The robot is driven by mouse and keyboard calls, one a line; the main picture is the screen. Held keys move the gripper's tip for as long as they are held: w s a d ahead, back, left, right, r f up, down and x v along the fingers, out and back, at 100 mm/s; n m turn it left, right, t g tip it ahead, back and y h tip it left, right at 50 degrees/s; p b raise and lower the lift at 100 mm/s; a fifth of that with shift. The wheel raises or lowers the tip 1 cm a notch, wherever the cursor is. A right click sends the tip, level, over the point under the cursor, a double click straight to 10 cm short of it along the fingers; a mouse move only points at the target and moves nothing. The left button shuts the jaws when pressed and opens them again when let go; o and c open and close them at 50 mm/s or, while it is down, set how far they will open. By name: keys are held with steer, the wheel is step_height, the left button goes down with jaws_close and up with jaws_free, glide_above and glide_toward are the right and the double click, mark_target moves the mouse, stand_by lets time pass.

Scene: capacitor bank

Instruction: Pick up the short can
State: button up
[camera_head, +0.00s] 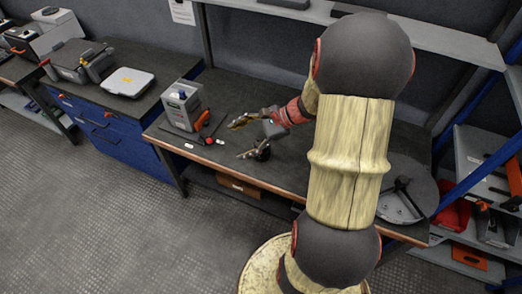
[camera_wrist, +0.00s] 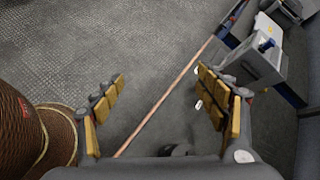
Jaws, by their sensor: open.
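My gripper (camera_head: 241,139) is open and empty above the dark workbench, with its fingers spread and pointing left in the head view. Its two fingers also show wide apart in the wrist view (camera_wrist: 160,85), with nothing between them but floor and the bench edge. A small dark round thing (camera_head: 263,153) is by the gripper's near finger in the head view. A dark round thing also shows at the bottom of the wrist view (camera_wrist: 178,150), partly hidden by my gripper's palm. It may be the short can, but I cannot tell for sure.
A grey boxy device (camera_head: 183,106) stands on the bench left of my gripper, with a small red piece (camera_head: 209,140) beside it. A round grey tray (camera_head: 398,205) is at the bench's right. A blue cabinet (camera_head: 105,125) stands left. The bench's front edge (camera_head: 235,176) is close.

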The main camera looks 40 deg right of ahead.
steer(key=s+d+f+m+t+h, duration=0.1)
steer(key=d+f+m+t+h, duration=0.15)
steer(key=d+f+m, duration=0.4)
steer(key=s+d+f+m+t+h, duration=0.1)
steer(key=d+f+m+t, duration=0.25)
steer(key=d, duration=0.55)
steer(key=shift+g, duration=0.4)
steer(key=f+b, duration=0.1)
steer(key=f, duration=0.1)
steer(key=f+b, duration=0.1)
steer(key=f, duration=0.2)
steer(key=d+f+b, duration=0.1)
steer(key=f, duration=0.1)
steer(key=shift+f, duration=0.4)
steer(key=shift+b+x, duration=1.15)
steer(key=shift+x, duration=2.65)
steer(key=shift+a+r, duration=0.1)
steer(key=shift+r, duration=0.05)
steer(key=c, duration=1.8)
